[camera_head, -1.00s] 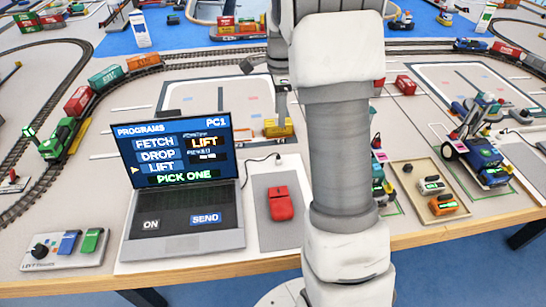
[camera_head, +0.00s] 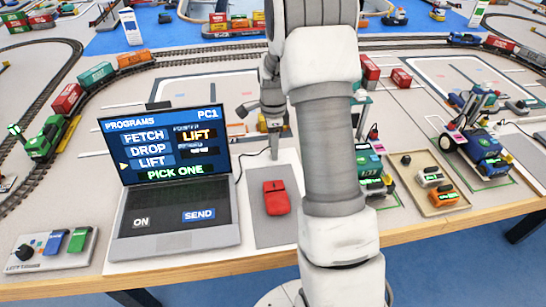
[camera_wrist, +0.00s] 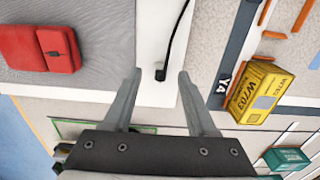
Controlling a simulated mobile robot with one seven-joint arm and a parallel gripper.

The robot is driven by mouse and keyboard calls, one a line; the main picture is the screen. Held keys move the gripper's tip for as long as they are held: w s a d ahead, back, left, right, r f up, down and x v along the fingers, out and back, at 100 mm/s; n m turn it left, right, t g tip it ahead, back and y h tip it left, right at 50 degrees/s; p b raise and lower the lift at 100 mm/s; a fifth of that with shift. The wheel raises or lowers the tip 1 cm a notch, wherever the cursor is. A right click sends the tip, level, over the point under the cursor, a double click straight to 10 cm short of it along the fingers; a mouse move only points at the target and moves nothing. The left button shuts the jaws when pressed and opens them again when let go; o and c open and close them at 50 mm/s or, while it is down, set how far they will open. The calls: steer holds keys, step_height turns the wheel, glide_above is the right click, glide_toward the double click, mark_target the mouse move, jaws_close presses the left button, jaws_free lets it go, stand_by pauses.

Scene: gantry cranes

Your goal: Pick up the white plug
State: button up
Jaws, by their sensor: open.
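A black cable (camera_wrist: 176,35) runs over a white strip (camera_wrist: 150,25) in the wrist view and ends in a small dark piece (camera_wrist: 160,74). I cannot make out a separate white plug; any white body there blends with the strip. My gripper (camera_wrist: 158,78) is open and empty, its two fingers on either side of the cable's end. I cannot tell the height between them. In the head view my gripper (camera_head: 273,153) hangs over the white strip behind the red mouse, and the plug is hidden or too small to see.
A red mouse (camera_head: 276,197) lies on a grey pad, with a laptop (camera_head: 172,185) to its left. A yellow container (camera_wrist: 262,92) lies right of my fingers in the wrist view. A tray (camera_head: 430,184) with small vehicles stands to the right. Train tracks cross the table behind.

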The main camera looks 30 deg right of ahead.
steer(key=shift+f, duration=0.65)
jaws_close()
steer(key=shift+r, duration=0.1)
